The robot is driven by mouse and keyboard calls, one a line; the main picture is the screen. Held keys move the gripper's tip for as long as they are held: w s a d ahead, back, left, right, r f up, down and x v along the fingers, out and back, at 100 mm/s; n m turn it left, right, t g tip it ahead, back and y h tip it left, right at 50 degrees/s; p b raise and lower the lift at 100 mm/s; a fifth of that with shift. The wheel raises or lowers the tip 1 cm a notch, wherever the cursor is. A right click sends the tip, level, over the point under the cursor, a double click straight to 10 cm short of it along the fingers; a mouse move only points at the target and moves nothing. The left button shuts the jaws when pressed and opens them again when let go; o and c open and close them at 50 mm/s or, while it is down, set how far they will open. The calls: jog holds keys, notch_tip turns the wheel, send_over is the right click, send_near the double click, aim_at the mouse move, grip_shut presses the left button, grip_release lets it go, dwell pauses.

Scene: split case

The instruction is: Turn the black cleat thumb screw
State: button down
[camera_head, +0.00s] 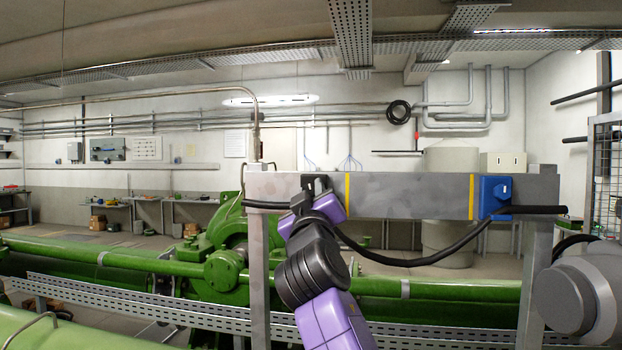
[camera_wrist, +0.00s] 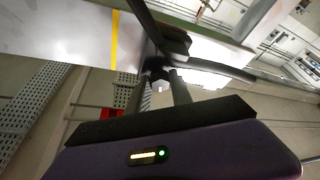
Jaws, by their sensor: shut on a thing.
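The black cleat (camera_head: 318,182) sits on the grey beam near its left end, left of a yellow band. In the wrist view the black cleat (camera_wrist: 174,40) is at the beam's end of the picture, with a dark cable beside it. My gripper (camera_head: 306,203) is up against the cleat from the front. In the wrist view my gripper (camera_wrist: 164,86) is shut on the small dark thumb screw (camera_wrist: 158,71) at the cleat. The screw's exact angle is hard to see, and my gripper hides it in the head view.
The grey beam (camera_head: 410,195) stands on posts. A blue cleat (camera_head: 495,194) is at its right end. A black cable (camera_head: 410,263) hangs in a loop below the beam. Green machinery (camera_head: 150,263) and a perforated metal tray (camera_head: 140,303) lie behind and below.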

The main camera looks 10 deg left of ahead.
jog(key=n+p, duration=0.2)
jog(key=n+y+p, duration=0.1)
jog(key=shift+d+r+n+g+p, duration=0.1)
jog(key=shift+r+n+g+p, duration=0.3)
jog(key=shift+f+n+g+y+p, duration=0.1)
jog(key=shift+n+g+y+p, duration=0.45)
jog(key=shift+n, duration=0.55)
jog(key=n+g, duration=0.1)
jog(key=n, duration=0.1)
jog(key=n+p, duration=0.1)
jog(key=n, duration=0.2)
jog(key=shift+f+g+y, duration=0.1)
jog(key=shift+g+y, duration=0.15)
jog(key=shift+g, duration=0.1)
jog(key=n+g, duration=0.1)
jog(key=n, duration=0.2)
jog(key=n+g, duration=0.1)
jog(key=n, duration=0.1)
jog(key=shift+n+h, duration=0.4)
jog(key=n+g+h, duration=0.1)
jog(key=n+h, duration=0.1)
jog(key=n, duration=0.2)
jog(key=shift+n+g, duration=0.3)
jog(key=c, duration=1.1)
grip_release()
jog(key=shift+c, duration=0.2)
jog(key=shift+r, duration=0.2)
